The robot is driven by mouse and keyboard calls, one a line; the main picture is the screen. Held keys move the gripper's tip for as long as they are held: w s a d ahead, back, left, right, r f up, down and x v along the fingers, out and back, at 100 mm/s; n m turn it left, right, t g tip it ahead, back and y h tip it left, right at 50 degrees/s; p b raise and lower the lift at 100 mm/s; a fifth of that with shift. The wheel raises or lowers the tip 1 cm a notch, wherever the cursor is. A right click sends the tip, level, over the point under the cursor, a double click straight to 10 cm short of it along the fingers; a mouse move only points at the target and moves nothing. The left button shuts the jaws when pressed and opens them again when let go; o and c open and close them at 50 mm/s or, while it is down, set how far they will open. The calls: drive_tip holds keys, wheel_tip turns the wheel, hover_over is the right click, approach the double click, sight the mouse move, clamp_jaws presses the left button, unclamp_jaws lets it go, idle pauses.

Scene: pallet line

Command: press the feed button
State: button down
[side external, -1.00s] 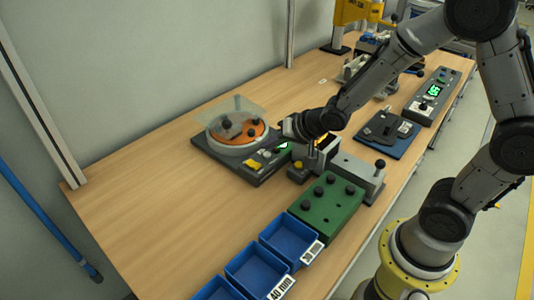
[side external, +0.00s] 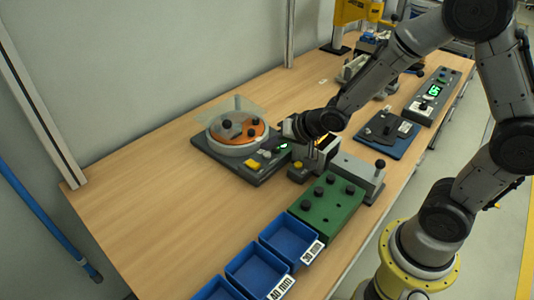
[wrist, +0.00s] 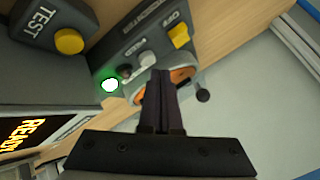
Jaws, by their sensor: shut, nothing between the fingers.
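The feeder (side external: 238,160) is a dark grey unit with a round bowl, an orange disc and a clear cover. Its panel shows in the wrist view with a yellow OFF switch (wrist: 180,36), a pale round button (wrist: 147,59), a small dark knob (wrist: 124,72) and a lit green lamp (wrist: 110,85). The small labels are hard to read, so I cannot tell for certain which control is the feed button. My gripper (wrist: 157,74) is shut and empty, its tips close to the pale button in the picture. I cannot tell whether they touch it.
A grey TEST box with a yellow button (wrist: 69,41) and a READY display (wrist: 22,132) stand beside the feeder. A green block with black knobs (side external: 326,207) and blue bins (side external: 290,238) are nearer the front. The table's left part (side external: 150,190) is clear.

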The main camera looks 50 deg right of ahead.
drive_tip(key=shift+f, duration=0.35)
drive_tip(key=shift+f, duration=0.45)
idle(0.9)
drive_tip(key=shift+r, duration=3.4)
